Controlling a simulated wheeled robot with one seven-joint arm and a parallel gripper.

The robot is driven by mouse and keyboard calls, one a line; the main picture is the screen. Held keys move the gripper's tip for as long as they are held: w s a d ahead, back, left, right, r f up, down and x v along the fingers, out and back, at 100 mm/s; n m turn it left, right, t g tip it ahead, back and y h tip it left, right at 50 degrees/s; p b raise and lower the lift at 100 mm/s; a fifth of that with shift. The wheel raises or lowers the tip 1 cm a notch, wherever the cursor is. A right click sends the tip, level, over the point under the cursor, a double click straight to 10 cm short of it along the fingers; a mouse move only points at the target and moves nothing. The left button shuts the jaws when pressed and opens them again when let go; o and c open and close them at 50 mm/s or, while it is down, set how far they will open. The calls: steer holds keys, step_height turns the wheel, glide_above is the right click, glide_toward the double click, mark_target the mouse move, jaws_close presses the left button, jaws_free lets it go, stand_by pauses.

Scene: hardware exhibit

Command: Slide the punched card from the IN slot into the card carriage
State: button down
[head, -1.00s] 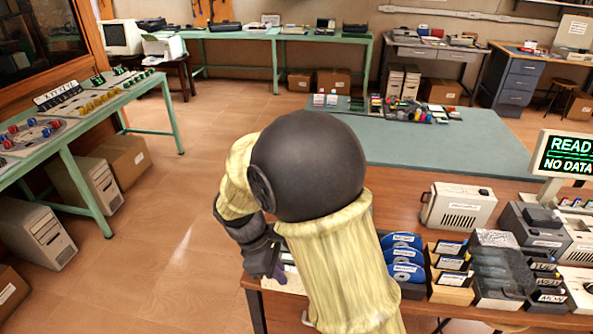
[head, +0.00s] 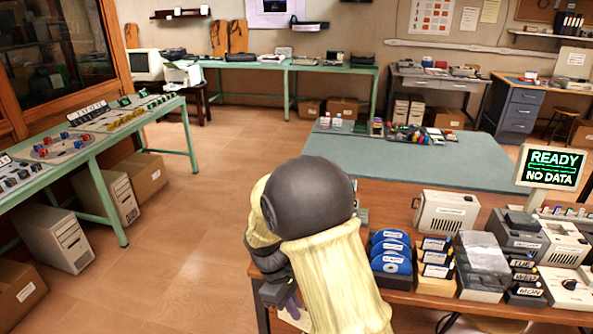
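My arm covers the front left part of the brown desk (head: 400,296). My gripper (head: 281,296) is at the desk's left front corner, low in the picture. Its fingers are mostly hidden behind my arm, and I cannot tell whether they are open or hold anything.
Blue discs (head: 391,262) in a holder, a card-box row (head: 436,262), a grey tray (head: 482,262) and a beige box (head: 446,216) stand right of my arm. A display (head: 552,167) reads "READY NO DATA". The floor (head: 190,240) at left is clear.

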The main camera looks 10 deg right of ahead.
steer(key=w+d+f+m+y, duration=0.1)
steer(key=d+f+m, duration=0.2)
steer(key=f, duration=0.3)
steer(key=w+d+f+m+g+y, duration=0.1)
steer(key=w+d+f+m, duration=0.1)
steer(key=f, duration=0.4)
steer(key=w+d+f+m+y, duration=0.1)
steer(key=d+f+m, duration=0.3)
steer(key=f, duration=0.3)
steer(key=shift+w+d+m+g, duration=0.25)
steer(key=shift+d+m+g, duration=0.05)
steer(key=shift+m, duration=0.6)
steer(key=shift+f, duration=0.1)
